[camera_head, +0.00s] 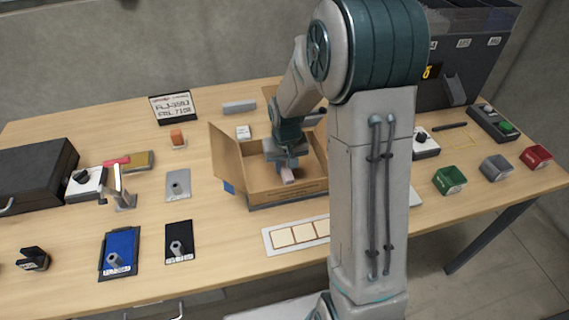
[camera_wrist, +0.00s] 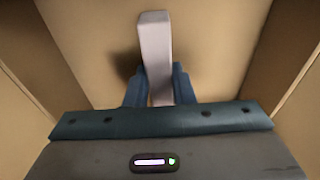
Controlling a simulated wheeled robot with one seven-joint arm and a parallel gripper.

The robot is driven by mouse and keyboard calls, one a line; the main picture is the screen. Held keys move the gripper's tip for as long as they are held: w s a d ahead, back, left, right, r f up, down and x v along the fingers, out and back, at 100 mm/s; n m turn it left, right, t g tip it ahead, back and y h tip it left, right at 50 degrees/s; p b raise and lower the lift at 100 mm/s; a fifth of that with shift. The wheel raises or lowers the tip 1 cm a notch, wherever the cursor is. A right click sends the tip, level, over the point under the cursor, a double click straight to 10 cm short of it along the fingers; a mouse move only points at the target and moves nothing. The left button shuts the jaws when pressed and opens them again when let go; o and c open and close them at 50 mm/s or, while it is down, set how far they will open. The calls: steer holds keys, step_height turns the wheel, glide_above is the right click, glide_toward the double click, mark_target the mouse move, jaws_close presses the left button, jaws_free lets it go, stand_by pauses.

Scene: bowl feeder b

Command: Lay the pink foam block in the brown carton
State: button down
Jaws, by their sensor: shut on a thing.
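The brown carton (camera_head: 300,188) stands open on the table, with a flap folded out on its left. My gripper (camera_head: 289,166) is down inside the carton. It is shut on the pink foam block (camera_head: 287,175). In the wrist view the block (camera_wrist: 155,50) looks pale and stands out beyond the fingertips (camera_wrist: 160,85), with the carton floor (camera_wrist: 220,50) behind it and walls on both sides. A shadow lies beside the block. I cannot tell whether the block touches the carton floor. My arm hides the right part of the carton.
A white tray with square cells (camera_head: 296,236) lies in front of the carton. A grey plate (camera_head: 178,185) and an orange object (camera_head: 177,138) are to its left. Green (camera_head: 449,180), grey (camera_head: 495,168) and red (camera_head: 536,157) bins stand at the right.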

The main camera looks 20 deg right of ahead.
steer(key=shift+f, duration=0.15)
steer(key=c, duration=1.6)
jaws_free()
steer(key=shift+f, duration=0.1)
steer(key=shift+c, duration=0.2)
steer(key=o, duration=0.4)
steer(key=shift+r, duration=0.2)
step_height(320, 180, up, 11)
steer(key=s, duration=0.1)
steer(key=s+r, duration=0.2)
steer(key=s, duration=0.8)
steer(key=s+r+t, duration=0.1)
steer(key=s+r, duration=0.1)
steer(key=s, duration=0.7)
steer(key=shift+s+r, duration=0.3)
steer(key=shift+s, duration=0.05)
